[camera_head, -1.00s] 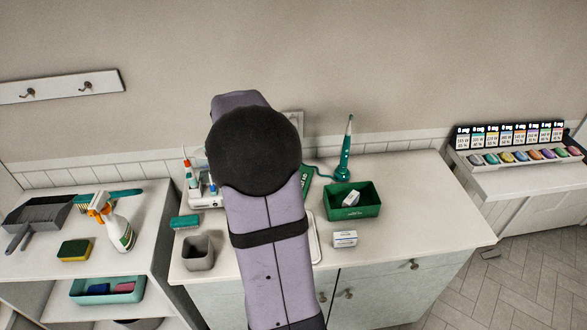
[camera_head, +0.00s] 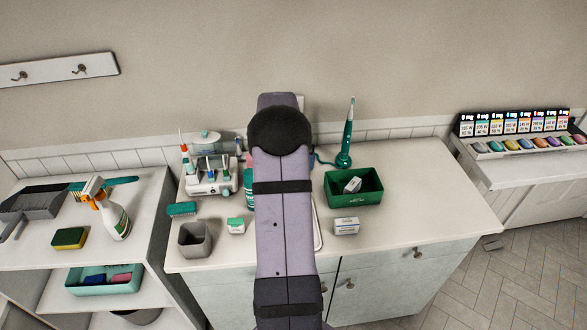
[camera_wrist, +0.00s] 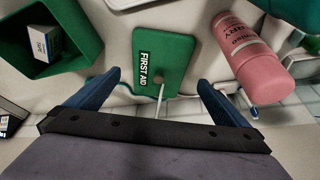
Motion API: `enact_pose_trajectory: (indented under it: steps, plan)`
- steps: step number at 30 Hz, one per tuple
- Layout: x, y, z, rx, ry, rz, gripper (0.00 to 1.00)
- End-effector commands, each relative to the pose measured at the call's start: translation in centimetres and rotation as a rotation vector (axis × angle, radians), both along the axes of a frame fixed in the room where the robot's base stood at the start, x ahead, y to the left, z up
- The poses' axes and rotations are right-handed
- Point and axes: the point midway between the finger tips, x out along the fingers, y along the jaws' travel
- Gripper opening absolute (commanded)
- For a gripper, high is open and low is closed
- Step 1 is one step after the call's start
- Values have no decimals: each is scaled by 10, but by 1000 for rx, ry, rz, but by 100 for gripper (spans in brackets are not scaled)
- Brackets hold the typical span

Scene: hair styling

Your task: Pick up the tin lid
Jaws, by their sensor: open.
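The tin lid is a flat green plate marked FIRST AID (camera_wrist: 172,57), in the upper middle of the wrist view. A thin pale stalk stands out from it toward me. My gripper (camera_wrist: 159,76) is open, with one blue finger on each side of the lid's near part. No contact between fingers and lid is clear. The open green tin (camera_head: 354,187) holds a small white box; the tin also shows at the upper left of the wrist view (camera_wrist: 52,62). In the head view my arm hides the lid and gripper.
A pink bottle (camera_wrist: 252,57) lies close to the right finger in the wrist view. On the counter stand a grey cup (camera_head: 195,240), a white box (camera_head: 346,226), a teal device (camera_head: 346,140) and a white tool station (camera_head: 210,178). The counter's right part is clear.

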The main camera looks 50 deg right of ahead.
Motion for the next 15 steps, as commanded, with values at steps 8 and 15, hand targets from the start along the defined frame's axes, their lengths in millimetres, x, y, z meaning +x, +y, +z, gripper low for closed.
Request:
enact_pose_trajectory:
  steps: [8,15]
  plan:
    - [2,-5,-13,-1,0,1,100]
    - [3,-8,-20,2,3,1,100]
